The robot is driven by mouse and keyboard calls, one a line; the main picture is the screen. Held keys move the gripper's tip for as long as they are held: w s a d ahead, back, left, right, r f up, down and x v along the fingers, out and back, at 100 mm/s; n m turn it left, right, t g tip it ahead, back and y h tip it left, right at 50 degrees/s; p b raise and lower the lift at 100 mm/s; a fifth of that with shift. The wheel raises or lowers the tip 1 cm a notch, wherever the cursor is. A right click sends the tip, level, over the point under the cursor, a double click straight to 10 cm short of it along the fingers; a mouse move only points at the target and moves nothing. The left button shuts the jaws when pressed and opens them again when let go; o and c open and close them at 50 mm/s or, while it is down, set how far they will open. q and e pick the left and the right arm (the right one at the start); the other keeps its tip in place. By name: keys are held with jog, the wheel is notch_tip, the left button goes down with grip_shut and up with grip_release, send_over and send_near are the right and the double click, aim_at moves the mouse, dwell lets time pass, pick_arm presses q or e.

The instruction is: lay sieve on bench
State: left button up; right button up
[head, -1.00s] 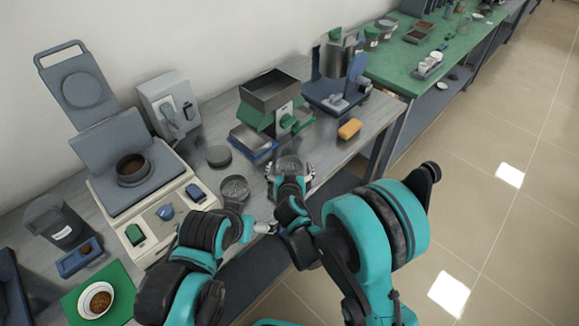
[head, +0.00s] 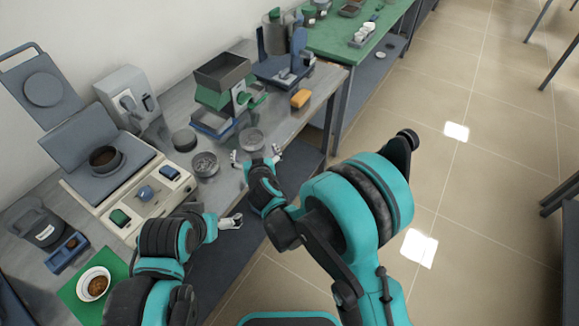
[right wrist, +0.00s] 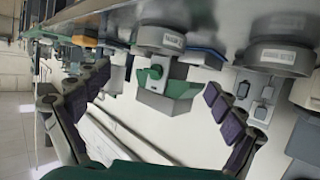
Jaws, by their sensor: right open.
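A round grey mesh sieve (head: 252,140) lies on the grey bench (head: 292,122) near its front edge. My right gripper (head: 256,158) is open, its fingers spread just in front of this sieve, with nothing held between them. In the right wrist view, which is upside down, the open fingers (right wrist: 165,110) show at both sides and a labelled round rim, probably this sieve (right wrist: 160,38), is at the top. A second round sieve (head: 205,164) stands to the left. My left gripper (head: 231,221) is low in front of the bench; its jaw opening is unclear.
A green sample splitter (head: 230,92) with a grey hopper stands behind the sieve. A dark round lid (head: 184,140), a balance (head: 120,185) and a bowl (head: 94,284) on a green mat are to the left. An orange block (head: 300,98) lies to the right.

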jog(key=shift+w+d, duration=0.2)
jog(key=shift+d, duration=0.05)
jog(key=s+d+r+m+g+h, duration=0.15)
jog(key=s+d+r, duration=0.3)
jog(key=d, duration=0.55)
jog(key=s+d+r+m+g+h, duration=0.15)
jog(key=s+d+r, duration=0.3)
jog(key=d, duration=0.45)
jog(key=s+d+f+g, duration=0.1)
jog(key=s+d, duration=0.3)
jog(key=s, duration=0.5)
jog(key=s+d+f+g, duration=0.1)
jog(key=s+d, duration=0.3)
jog(key=s, duration=0.5)
jog(key=shift+f+n+g, duration=0.15)
jog(key=shift+n+g, duration=0.15)
jog(key=shift+g, duration=0.4)
jog(key=shift+d, duration=0.1)
